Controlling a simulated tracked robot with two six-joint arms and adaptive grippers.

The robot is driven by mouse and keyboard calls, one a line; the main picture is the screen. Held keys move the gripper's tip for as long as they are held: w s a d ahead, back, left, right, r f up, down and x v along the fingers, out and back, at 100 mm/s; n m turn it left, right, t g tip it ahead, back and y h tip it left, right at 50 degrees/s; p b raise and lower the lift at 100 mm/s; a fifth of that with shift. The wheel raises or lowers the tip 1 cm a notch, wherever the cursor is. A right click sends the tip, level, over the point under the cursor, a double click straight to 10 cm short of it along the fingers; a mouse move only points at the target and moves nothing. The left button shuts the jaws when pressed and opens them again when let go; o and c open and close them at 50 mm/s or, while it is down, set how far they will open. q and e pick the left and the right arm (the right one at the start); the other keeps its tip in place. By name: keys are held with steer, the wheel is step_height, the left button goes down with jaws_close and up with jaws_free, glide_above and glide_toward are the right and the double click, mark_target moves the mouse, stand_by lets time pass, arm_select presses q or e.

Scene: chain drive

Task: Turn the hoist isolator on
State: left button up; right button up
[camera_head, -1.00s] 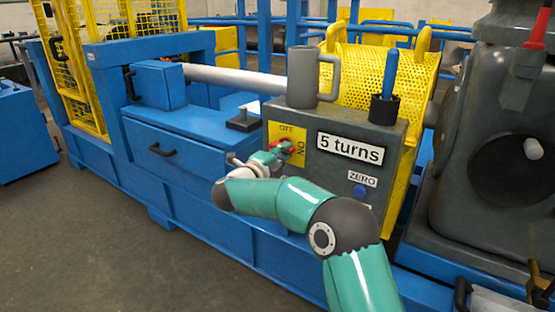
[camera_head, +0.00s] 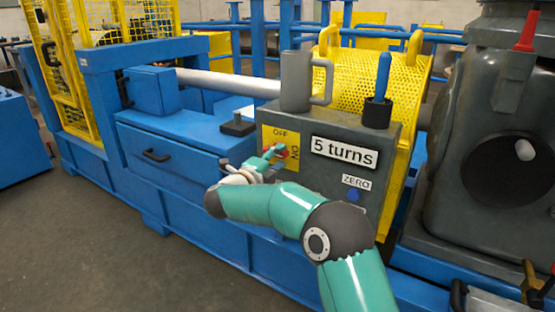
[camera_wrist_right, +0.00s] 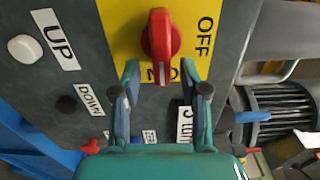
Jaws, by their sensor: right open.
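The isolator's red knob (camera_wrist_right: 160,35) sits on a yellow plate (camera_wrist_right: 212,60) marked OFF and ON. In the right wrist view its long side lies along the line towards the ON word, which is partly hidden by the knob and fingers. My right gripper (camera_wrist_right: 160,82) is open and empty, its two fingers apart just short of the knob. In the head view the right gripper (camera_head: 272,153) is in front of the knob (camera_head: 281,150) and partly covers it. The left gripper is not in view.
The grey control box (camera_head: 340,150) carries a "5 turns" display (camera_head: 343,152), a blue ZERO button (camera_head: 353,196), a grey mug (camera_head: 297,82) and a blue-handled tool in a holder (camera_head: 378,108). UP (camera_wrist_right: 26,48) and DOWN (camera_wrist_right: 66,105) buttons are near the plate.

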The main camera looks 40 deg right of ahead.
steer(key=v, duration=1.1)
steer(key=shift+s+f, duration=0.1)
steer(key=shift+f, duration=0.05)
